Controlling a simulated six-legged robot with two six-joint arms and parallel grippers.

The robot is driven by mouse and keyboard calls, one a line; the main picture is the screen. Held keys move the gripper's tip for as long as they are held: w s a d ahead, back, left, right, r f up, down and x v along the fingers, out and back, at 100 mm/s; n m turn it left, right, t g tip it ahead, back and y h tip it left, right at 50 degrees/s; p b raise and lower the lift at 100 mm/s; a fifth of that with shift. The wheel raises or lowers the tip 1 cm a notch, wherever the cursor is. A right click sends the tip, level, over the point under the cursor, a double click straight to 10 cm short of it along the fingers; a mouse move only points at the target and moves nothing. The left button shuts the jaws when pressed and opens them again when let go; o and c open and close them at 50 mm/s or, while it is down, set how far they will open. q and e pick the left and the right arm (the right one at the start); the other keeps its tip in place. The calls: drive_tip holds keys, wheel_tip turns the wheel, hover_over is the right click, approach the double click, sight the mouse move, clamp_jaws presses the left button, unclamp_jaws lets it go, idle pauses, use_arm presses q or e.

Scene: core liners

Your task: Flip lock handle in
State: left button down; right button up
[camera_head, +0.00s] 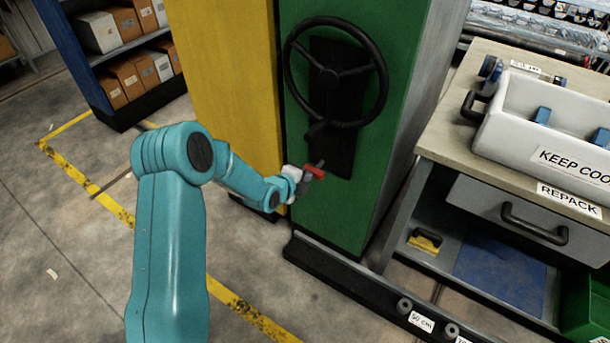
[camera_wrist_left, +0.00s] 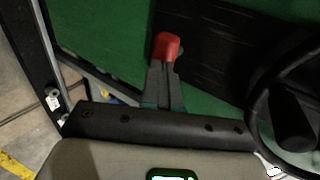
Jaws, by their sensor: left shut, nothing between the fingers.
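The lock handle (camera_head: 315,172) has a red grip and sits on the black plate of the green cabinet front, below the handwheel. In the left wrist view its red end (camera_wrist_left: 167,46) shows just beyond my fingertips. My left gripper (camera_head: 306,182) reaches in from the left, low on the green front, right by the red handle. In the wrist view its dark fingers (camera_wrist_left: 165,80) are together with nothing between them. I cannot tell whether they touch the handle. The handle's pivot is mostly hidden by the fingers. My right gripper is not in view.
The black handwheel (camera_head: 329,78) stands out above the handle and shows at right in the wrist view (camera_wrist_left: 262,100). A yellow panel (camera_head: 226,80) adjoins at left. A workbench (camera_head: 440,140) with a white bin (camera_head: 505,125) stands at right. A dark rail (camera_head: 340,282) runs along the base.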

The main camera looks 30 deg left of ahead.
sight(315, 168)
use_arm(q)
drive_tip(key=shift+w, duration=0.15)
drive_tip(key=w+b, duration=0.3)
drive_tip(key=w, duration=0.1)
drive_tip(key=shift+w+f, duration=0.15)
drive_tip(key=shift+f, duration=0.05)
drive_tip(key=shift+w+r, duration=0.1)
drive_tip(key=shift+r, duration=0.2)
